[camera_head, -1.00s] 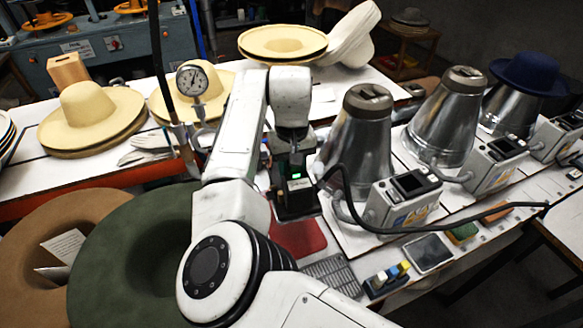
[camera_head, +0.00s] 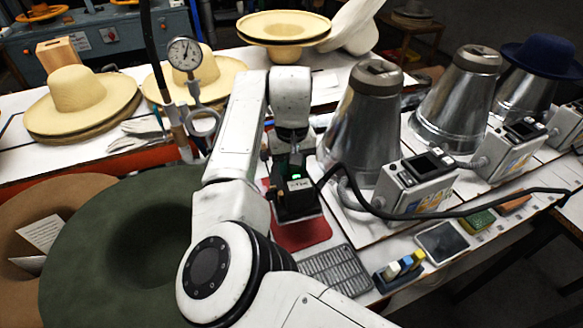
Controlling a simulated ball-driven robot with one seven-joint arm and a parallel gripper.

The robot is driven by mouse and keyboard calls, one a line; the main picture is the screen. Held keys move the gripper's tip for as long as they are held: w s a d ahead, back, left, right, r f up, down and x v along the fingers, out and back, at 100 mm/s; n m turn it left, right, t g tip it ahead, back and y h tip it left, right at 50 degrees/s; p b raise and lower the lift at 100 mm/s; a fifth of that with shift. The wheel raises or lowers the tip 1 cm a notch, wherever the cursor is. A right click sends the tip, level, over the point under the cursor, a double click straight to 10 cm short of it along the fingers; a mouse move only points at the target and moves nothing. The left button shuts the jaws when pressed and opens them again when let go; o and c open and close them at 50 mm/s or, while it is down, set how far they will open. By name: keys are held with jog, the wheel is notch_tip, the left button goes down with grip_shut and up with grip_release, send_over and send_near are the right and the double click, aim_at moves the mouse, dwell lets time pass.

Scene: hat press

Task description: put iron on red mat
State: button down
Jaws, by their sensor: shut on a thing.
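My gripper (camera_head: 295,174) is at the end of my white arm, mid-picture, pointing down. It is shut on the dark iron (camera_head: 298,208), which is partly hidden by the gripper and arm. The red mat (camera_head: 303,236) lies on the white table under and in front of the iron, with its near part showing. The iron is over the mat's far part; I cannot tell whether it touches the mat. A black cable runs from near the iron to the right.
A metal cone press (camera_head: 362,125) and its control box (camera_head: 418,184) stand close on the right. A grey grille (camera_head: 338,270), a block with coloured pegs (camera_head: 400,270) and a dark-screened slab (camera_head: 441,243) lie in front. A large green hat (camera_head: 110,245) is on the left.

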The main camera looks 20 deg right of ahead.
jog(key=shift+w+f+b, duration=0.1)
jog(key=shift+f+b, duration=0.7)
jog(key=shift+f, duration=0.2)
jog(key=shift+f, duration=0.1)
jog(key=shift+f+b, duration=2.3)
jog(key=shift+b, duration=0.2)
jog(key=shift+f, duration=0.25)
